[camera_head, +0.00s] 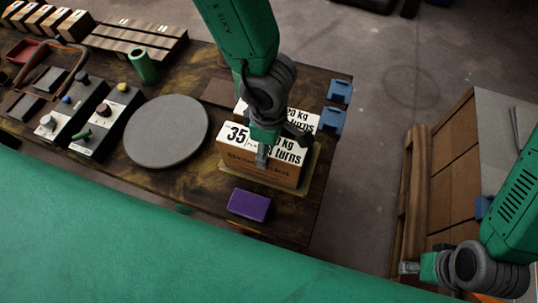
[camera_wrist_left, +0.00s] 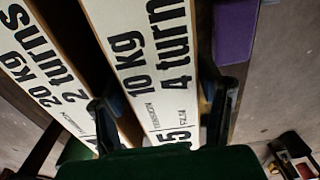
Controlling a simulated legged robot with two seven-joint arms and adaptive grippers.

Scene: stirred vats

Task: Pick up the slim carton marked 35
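The slim carton marked 35 (camera_head: 290,156) stands on the table's right part, its white top lettered 35, kg and turns. It also shows in the left wrist view (camera_wrist_left: 150,60), reading 10 kg and 4 turns. A second white-topped carton (camera_head: 303,115) stands behind it, marked 20 kg and 2 turns (camera_wrist_left: 35,65). My left gripper (camera_head: 282,150) is open, with one finger on each side of the carton marked 35. One finger is in the gap between the cartons; contact is unclear. My right gripper (camera_head: 408,268) is low at the right, its opening unclear.
A purple block (camera_head: 249,205) lies in front of the carton. A grey round disc (camera_head: 167,131) is to the left, with control boxes (camera_head: 103,119) beyond. Blue clips (camera_head: 332,121) sit at the table's right edge. A large brown box (camera_head: 453,170) stands at the right.

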